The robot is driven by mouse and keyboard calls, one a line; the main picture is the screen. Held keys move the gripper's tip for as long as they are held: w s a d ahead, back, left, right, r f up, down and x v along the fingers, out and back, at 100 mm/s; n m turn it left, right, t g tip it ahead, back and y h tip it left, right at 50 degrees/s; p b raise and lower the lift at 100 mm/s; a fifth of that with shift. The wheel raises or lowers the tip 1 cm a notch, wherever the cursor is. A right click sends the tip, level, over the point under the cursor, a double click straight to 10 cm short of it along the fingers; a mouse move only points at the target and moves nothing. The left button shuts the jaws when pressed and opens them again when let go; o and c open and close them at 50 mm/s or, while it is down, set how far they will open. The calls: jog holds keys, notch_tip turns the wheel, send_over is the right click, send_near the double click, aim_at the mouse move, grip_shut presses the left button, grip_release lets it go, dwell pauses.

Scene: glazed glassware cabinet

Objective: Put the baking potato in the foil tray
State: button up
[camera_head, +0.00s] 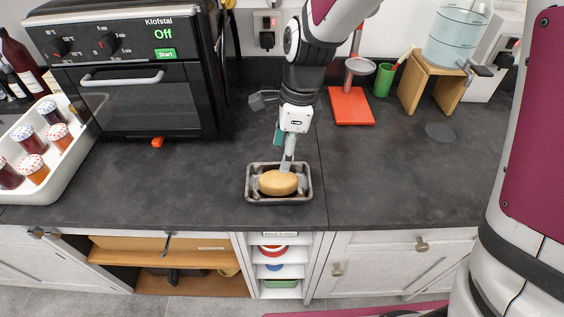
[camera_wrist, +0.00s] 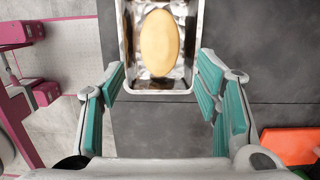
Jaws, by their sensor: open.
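The baking potato (camera_head: 278,182) is tan and oval. It lies inside the foil tray (camera_head: 249,190), a shallow silver rectangular tray on the dark counter. The wrist view shows the potato (camera_wrist: 160,43) lengthwise in the tray (camera_wrist: 157,91), between the tray's walls. My gripper (camera_head: 287,160) is at the tray's back edge in the head view. In the wrist view my gripper (camera_wrist: 160,92) has its teal-padded fingers spread wide, with nothing between them; the potato is beyond the fingertips. Part of the gripper is hidden behind my arm in the head view.
A black oven (camera_head: 135,95) stands at the left, beside a white tray (camera_head: 75,150) of jars. A red board (camera_head: 350,108), a green cup (camera_head: 384,80) and a wooden stand (camera_head: 412,85) are at the back right. The counter right of the foil tray is mostly clear.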

jog(key=shift+d+r, duration=0.15)
jog(key=shift+r, duration=0.5)
jog(key=s+d+r+n+t+h, duration=0.1)
jog(key=s+d+r+n+t, duration=0.4)
jog(key=s+d+r+n, duration=1.1)
jog(key=shift+s+d+r+n+h, duration=0.2)
jog(key=shift+s+r+n+h, duration=0.2)
jog(key=shift+s+n, duration=0.7)
